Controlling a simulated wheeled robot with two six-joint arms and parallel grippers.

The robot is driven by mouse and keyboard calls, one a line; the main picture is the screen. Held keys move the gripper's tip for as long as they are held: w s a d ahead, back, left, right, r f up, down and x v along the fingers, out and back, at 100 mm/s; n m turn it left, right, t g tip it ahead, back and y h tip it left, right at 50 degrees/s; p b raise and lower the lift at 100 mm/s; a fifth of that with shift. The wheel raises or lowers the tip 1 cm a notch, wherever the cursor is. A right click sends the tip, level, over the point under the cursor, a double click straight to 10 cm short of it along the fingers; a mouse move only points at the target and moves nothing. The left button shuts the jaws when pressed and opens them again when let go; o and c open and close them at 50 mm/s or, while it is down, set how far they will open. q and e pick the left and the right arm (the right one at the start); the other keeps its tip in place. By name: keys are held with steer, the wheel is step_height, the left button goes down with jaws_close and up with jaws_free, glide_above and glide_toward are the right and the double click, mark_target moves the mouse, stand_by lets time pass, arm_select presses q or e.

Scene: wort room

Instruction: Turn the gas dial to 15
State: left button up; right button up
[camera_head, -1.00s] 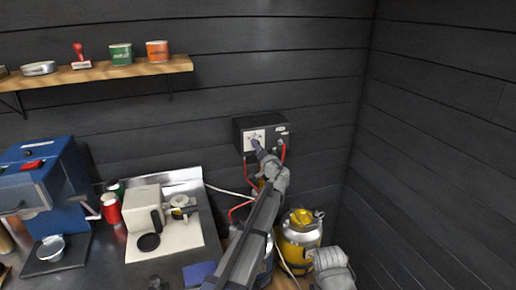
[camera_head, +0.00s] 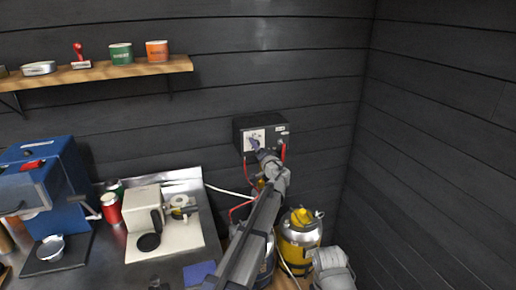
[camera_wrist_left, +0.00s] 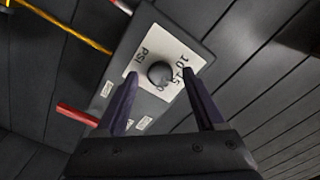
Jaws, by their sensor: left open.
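The gas dial is a round black knob (camera_wrist_left: 160,74) on a white plate (camera_wrist_left: 143,55) marked PSI, 10, 15 and 0. The plate is on the front of a dark box (camera_head: 273,122) on the wall. My left gripper (camera_head: 255,142) is in front of the plate and hides most of the knob in the head view. In the left wrist view its two dark fingers (camera_wrist_left: 160,80) are open, one on each side of the knob, with gaps visible. I cannot tell where the knob points.
Red hoses (camera_head: 247,172) and a white cable hang below the box. A yellow and silver canister (camera_head: 300,236) stands beneath it. A counter with a white machine (camera_head: 144,208) and a blue machine (camera_head: 42,180) is at left, under a wooden shelf (camera_head: 120,70).

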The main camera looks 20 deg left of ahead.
arm_select(q)
steer(key=v, duration=0.7)
steer(key=shift+s+d, duration=0.15)
steer(key=shift+s, duration=0.05)
steer(key=x, duration=0.8)
stand_by(0.4)
steer(key=s+d+n, duration=0.4)
steer(key=s+n, duration=0.2)
steer(key=n, duration=0.4)
steer(key=shift+s+d, duration=0.25)
steer(key=shift+s, duration=0.05)
stand_by(1.2)
steer(key=shift+s, duration=0.1)
